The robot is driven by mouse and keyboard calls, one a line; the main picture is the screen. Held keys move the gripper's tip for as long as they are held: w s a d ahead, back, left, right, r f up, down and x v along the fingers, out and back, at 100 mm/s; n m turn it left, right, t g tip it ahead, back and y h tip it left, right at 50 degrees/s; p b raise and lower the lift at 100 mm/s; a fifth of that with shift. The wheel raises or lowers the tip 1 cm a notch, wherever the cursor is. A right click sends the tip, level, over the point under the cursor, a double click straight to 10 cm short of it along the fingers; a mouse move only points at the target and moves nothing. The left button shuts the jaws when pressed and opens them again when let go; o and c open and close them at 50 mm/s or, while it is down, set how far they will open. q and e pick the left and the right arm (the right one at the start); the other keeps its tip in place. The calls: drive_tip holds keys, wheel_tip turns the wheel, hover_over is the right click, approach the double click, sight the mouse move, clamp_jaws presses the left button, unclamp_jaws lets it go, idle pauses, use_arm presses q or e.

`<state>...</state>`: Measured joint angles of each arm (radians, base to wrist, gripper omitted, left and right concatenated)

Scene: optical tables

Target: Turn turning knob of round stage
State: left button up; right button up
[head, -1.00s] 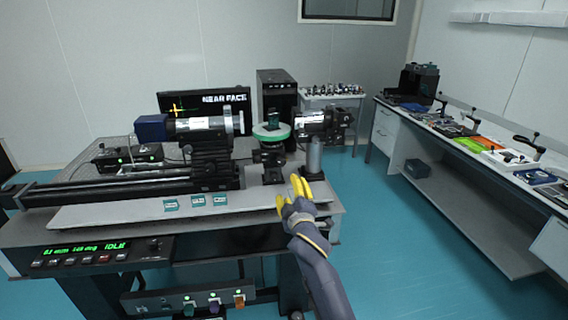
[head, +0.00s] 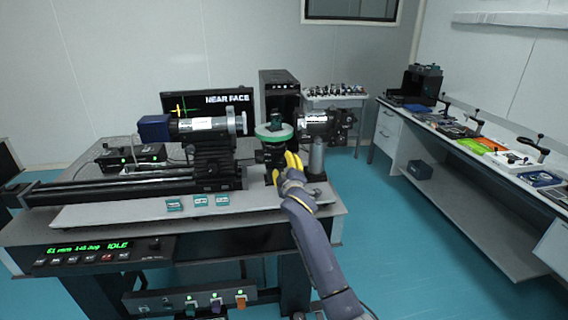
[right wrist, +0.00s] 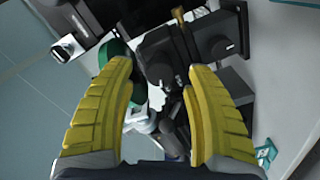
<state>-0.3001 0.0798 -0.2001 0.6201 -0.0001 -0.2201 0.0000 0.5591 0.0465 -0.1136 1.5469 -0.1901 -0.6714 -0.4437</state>
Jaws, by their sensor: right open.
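The round stage (head: 273,132) has a green disc-shaped top on a black mount, with a small dark block standing on it. In the right wrist view part of the green disc (right wrist: 112,52) shows beyond the left finger. My right gripper (head: 287,163) is just in front of and below the stage. In the right wrist view my right gripper (right wrist: 160,85) has its yellow fingers spread, with the black stage mount beyond them. I cannot make out the turning knob for certain; the gripper covers part of the mount. My left gripper is not in view.
A camera-like barrel (head: 200,125) stands left of the stage, and another dark barrel (head: 325,124) stands close on its right. A grey post (head: 316,158) stands right of my gripper. Small green-labelled plates (head: 198,201) lie along the table's front.

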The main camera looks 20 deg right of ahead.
drive_tip(key=shift+w+d, duration=0.2)
drive_tip(key=shift+w, duration=1.15)
clamp_jaws()
drive_tip(key=shift+m, duration=1.7)
